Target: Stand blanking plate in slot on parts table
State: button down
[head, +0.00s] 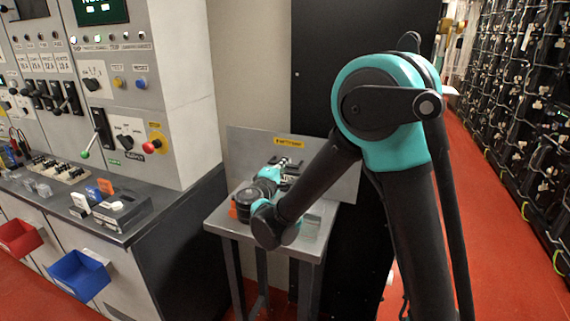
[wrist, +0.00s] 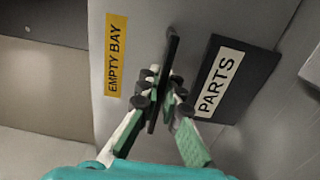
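The blanking plate is a large grey panel (head: 238,150) with a yellow EMPTY BAY label, upright but slightly tilted at the back of the parts table (head: 215,222). It also fills the middle of the wrist view (wrist: 135,20), with a dark handle (wrist: 172,45) on its face. My gripper (head: 286,166) is in front of the plate. In the wrist view my gripper's fingers (wrist: 164,88) are close together around the handle and look shut on it. The slot and most of the plate's lower edge are hidden; I cannot tell whether the plate is seated.
A dark PARTS sign (wrist: 240,62) is to the right of the fingers in the wrist view. A control console (head: 90,215) stands left of the table, with blue (head: 78,275) and red (head: 18,238) bins on its front. Battery racks (head: 520,110) line the right; the red aisle between is clear.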

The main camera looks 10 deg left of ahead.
jog(key=shift+f, duration=0.1)
jog(key=c, duration=1.6)
grip_release()
jog(key=shift+c, duration=0.2)
jog(key=shift+s, duration=0.1)
